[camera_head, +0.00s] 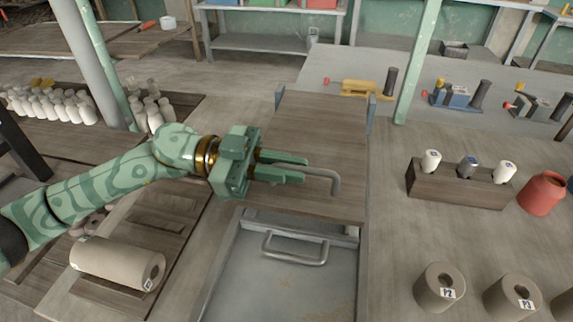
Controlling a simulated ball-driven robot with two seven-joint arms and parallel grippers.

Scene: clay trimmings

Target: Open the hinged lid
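The wooden lid (315,125) is a flat brown panel in the middle of the view, over the back part of a grey metal bin. A bent grey handle (334,181) shows on its near part. My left gripper (306,169) reaches in from the left, its two green fingers at this handle. The handle bar comes out from between the fingertips. Whether they are clamped on it or only around it, I cannot tell; the fingers hide its left end. The bin's grey front panel (255,275) has its own bar handle (295,250). My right gripper is not in view.
A wooden block (430,187) with several small bottles, a red jar (541,194) and grey cylinders (440,287) stand right of the bin. A clay-coloured roll (115,262) lies at the left under my arm. A pale green post (418,65) rises behind the lid.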

